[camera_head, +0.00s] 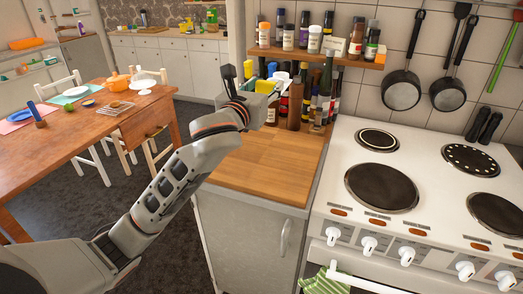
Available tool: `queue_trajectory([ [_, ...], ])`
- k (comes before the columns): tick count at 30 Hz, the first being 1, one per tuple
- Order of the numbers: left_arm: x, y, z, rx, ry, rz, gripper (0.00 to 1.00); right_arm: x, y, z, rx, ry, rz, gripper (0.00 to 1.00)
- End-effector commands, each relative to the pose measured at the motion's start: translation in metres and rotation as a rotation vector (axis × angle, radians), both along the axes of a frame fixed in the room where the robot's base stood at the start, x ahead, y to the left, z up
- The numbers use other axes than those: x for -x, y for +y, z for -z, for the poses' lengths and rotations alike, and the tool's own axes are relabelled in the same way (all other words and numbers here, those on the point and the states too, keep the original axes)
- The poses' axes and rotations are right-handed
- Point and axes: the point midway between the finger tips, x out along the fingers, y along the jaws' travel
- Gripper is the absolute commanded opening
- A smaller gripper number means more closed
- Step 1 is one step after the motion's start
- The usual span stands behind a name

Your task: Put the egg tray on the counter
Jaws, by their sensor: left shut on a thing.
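My left gripper (239,84) is at the far end of the wooden counter (265,165), above its back left part. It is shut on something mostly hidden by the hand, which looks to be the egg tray. I cannot tell whether the held thing touches the counter. The near part of the counter is bare. My right gripper is not in view.
Several bottles (294,104) crowd the counter's back right. A shelf of jars (313,54) hangs above them. The white cooker (415,190) with hot plates stands to the right, with pans (402,90) on the wall. A wooden dining table (100,125) stands at the left.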

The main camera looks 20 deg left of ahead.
Motion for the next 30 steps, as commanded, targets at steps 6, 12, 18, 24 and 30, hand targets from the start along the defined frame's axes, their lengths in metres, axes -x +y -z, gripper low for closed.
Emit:
queue_trajectory([
  [6,0.007,-0.001,0.031,0.001,0.004,0.005,0.19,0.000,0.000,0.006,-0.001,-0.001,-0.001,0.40],
  [12,0.006,-0.001,0.083,0.002,0.009,0.004,0.19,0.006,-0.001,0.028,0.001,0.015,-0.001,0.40],
  [18,0.006,-0.001,0.131,0.001,0.009,0.004,0.19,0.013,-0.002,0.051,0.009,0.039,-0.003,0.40],
  [24,0.006,-0.001,0.161,0.000,0.004,0.004,0.19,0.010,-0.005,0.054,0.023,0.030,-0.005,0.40],
  [30,0.006,-0.001,0.170,0.001,0.001,0.005,0.19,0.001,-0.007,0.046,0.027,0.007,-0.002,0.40],
])
